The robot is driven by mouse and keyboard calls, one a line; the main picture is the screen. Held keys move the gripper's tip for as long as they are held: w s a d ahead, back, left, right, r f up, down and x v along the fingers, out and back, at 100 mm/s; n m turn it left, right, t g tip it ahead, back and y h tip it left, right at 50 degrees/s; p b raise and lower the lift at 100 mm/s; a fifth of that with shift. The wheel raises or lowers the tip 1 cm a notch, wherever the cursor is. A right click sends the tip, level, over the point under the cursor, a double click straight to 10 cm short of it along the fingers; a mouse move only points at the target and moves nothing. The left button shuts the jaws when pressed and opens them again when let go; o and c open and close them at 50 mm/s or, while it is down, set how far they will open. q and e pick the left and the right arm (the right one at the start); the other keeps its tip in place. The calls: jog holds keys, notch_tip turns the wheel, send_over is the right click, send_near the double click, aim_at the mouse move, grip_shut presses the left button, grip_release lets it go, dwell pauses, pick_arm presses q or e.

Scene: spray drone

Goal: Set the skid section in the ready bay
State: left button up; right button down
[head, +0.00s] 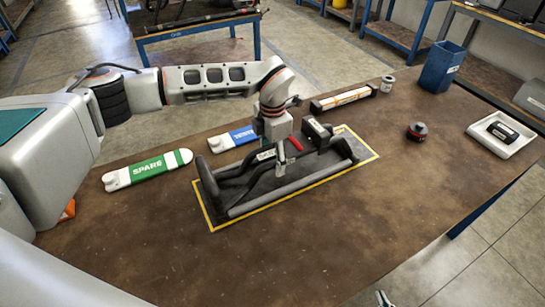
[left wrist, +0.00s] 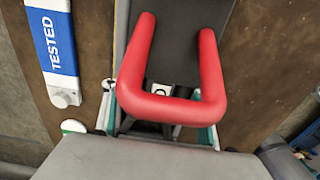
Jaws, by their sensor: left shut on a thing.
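The skid section (head: 290,190), a black frame with long tubes, lies over a dark mat with a yellow border (head: 376,157) in the middle of the bench. I cannot tell whether this mat is the ready bay, or whether the section rests flat on it. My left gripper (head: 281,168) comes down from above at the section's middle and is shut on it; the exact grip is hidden. A red U-shaped handle (left wrist: 170,108) fills the left wrist view, and shows beside the gripper (head: 296,144). A small tip at the bottom edge may be my right gripper (head: 383,298).
A green SPARE piece (head: 148,169) and a blue TESTED piece (head: 232,139) lie left of the mat. Behind and right are a long labelled block (head: 343,99), a can (head: 387,84), a blue bin (head: 441,66), a dark round part (head: 417,131) and a white tray (head: 507,148). The front right bench is clear.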

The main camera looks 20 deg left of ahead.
pick_arm(q)
jog(key=o, duration=1.7)
jog(key=shift+f, duration=0.15)
jog(key=shift+o, duration=0.2)
notch_tip(320, 180, up, 12)
jog(key=shift+r+b, duration=0.15)
jog(key=shift+b, duration=0.15)
jog(key=shift+s, duration=0.1)
